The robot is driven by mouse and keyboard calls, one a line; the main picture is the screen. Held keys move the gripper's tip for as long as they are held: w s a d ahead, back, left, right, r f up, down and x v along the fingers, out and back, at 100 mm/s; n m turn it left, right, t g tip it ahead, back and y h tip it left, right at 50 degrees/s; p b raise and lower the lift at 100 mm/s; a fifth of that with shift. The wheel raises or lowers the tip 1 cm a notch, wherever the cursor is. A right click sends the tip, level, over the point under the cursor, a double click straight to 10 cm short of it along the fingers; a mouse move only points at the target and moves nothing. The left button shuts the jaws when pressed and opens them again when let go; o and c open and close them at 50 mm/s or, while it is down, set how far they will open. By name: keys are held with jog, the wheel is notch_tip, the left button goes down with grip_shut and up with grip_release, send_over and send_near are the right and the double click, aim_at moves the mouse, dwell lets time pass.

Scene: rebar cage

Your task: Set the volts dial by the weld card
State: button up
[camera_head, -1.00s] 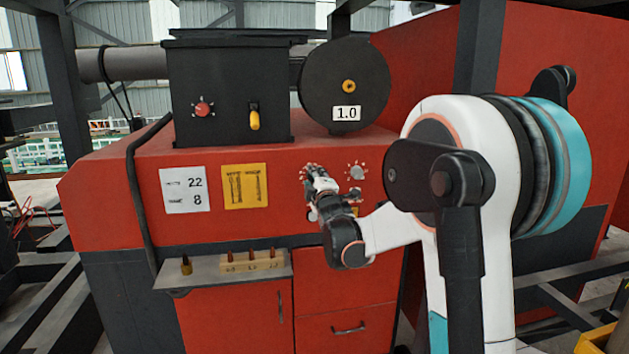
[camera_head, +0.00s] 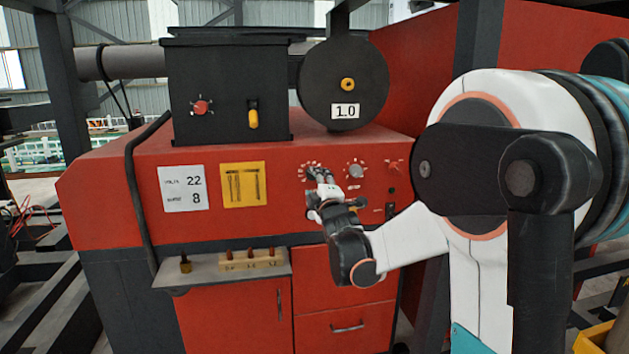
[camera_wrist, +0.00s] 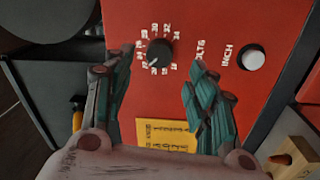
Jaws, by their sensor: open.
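The weld card (camera_head: 183,188) is a white card on the red machine's front, reading volts 22 and 8 on a second line. The volts dial (camera_wrist: 158,52) is a dark round knob ringed by white numbers in the wrist view. In the head view the volts dial (camera_head: 311,171) is partly covered by my gripper (camera_head: 322,187). My gripper (camera_wrist: 160,65) is open and empty, its two green-padded fingers on either side of the dial in the wrist view. I cannot tell whether they touch it. The dial's exact setting is too small to read.
A grey knob (camera_head: 356,170) sits right of the volts dial. A white INCH button (camera_wrist: 250,57) is near the dial in the wrist view. A yellow card (camera_head: 244,185) hangs beside the weld card. A shelf (camera_head: 205,269) with a wooden block juts out below.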

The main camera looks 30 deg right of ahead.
jog(key=v, duration=0.6)
jog(key=shift+s, duration=0.15)
jog(key=shift+f, duration=0.1)
